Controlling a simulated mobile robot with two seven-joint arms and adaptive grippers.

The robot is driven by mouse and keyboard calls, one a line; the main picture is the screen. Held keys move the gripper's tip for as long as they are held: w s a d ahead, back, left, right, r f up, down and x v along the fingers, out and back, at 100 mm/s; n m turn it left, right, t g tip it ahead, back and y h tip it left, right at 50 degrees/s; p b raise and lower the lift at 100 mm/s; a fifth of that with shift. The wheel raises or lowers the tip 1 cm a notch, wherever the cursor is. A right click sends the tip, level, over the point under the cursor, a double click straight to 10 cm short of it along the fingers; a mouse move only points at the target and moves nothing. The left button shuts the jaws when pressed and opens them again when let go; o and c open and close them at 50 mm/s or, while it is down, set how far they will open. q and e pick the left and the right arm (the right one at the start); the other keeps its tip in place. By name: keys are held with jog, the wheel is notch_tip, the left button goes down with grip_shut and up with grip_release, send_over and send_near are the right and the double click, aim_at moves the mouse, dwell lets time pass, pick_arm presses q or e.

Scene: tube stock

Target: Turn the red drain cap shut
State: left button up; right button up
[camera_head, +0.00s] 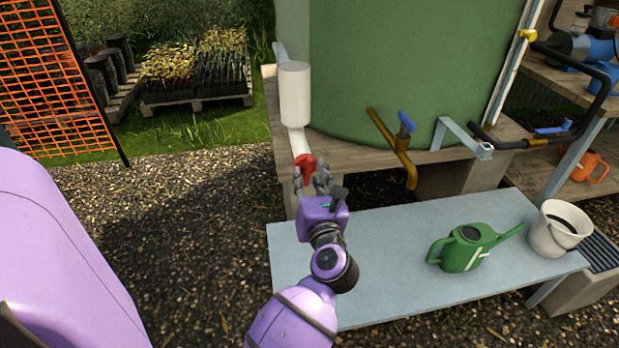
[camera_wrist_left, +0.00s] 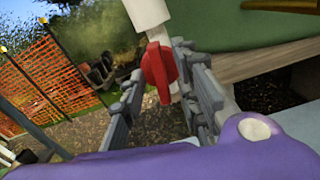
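The red drain cap (camera_head: 305,163) sits at the lower end of a white pipe (camera_head: 299,141) beside the green tank (camera_head: 400,65). It shows in the left wrist view (camera_wrist_left: 158,66) with a red tab pointing down. My left gripper (camera_head: 311,178) is at the cap, one finger on each side of it. In the left wrist view, its fingers (camera_wrist_left: 161,90) are spread apart; the right one looks very close to the cap, and I cannot tell whether either touches. My right gripper is not in view.
A brass tap (camera_head: 393,145) with a blue lever juts from the tank, right of my left gripper. A pale bench (camera_head: 385,265) below bears a green watering can (camera_head: 463,250) and a white bucket (camera_head: 556,232). Orange mesh fencing (camera_head: 45,75) stands at left. Gravel left of the bench is clear.

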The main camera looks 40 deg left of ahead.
pick_arm(q)
jog(key=c, duration=0.7)
grip_shut()
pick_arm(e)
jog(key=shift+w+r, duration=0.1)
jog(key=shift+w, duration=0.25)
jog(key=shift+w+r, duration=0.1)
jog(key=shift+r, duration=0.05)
